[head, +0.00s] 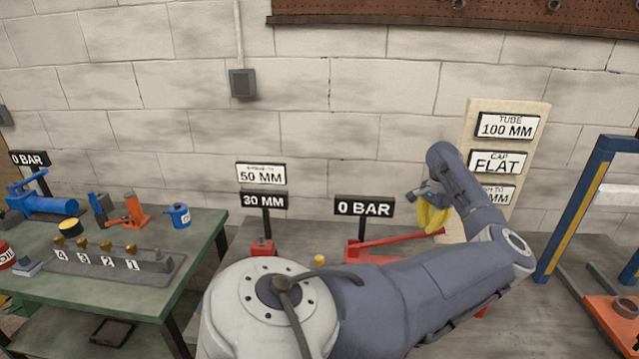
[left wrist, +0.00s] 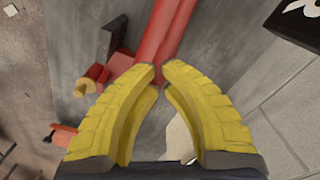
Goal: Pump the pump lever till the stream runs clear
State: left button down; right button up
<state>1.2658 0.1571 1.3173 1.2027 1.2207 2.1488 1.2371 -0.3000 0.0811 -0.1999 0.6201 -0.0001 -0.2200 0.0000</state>
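The red pump lever (head: 400,239) slants up to the right from its red pump on the bench, below a sign reading 0 BAR (head: 363,208). My left gripper (head: 432,220) has yellow fingers and is over the lever's right part. In the left wrist view the red bars (left wrist: 168,25) run just beyond the nearly meeting fingertips (left wrist: 160,66). The fingers look shut with nothing visible between them; whether the tips touch the lever I cannot tell. No stream is visible. My left forearm hides part of the bench. My right gripper is not in view.
A blue press frame (head: 573,215) stands at right. A 30 MM sign (head: 263,200) is left of the pump. The green table (head: 200,240) at left holds several tools.

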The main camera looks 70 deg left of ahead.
pick_arm(q)
jog(key=shift+f, duration=4.2)
jog(key=shift+r, duration=5.05)
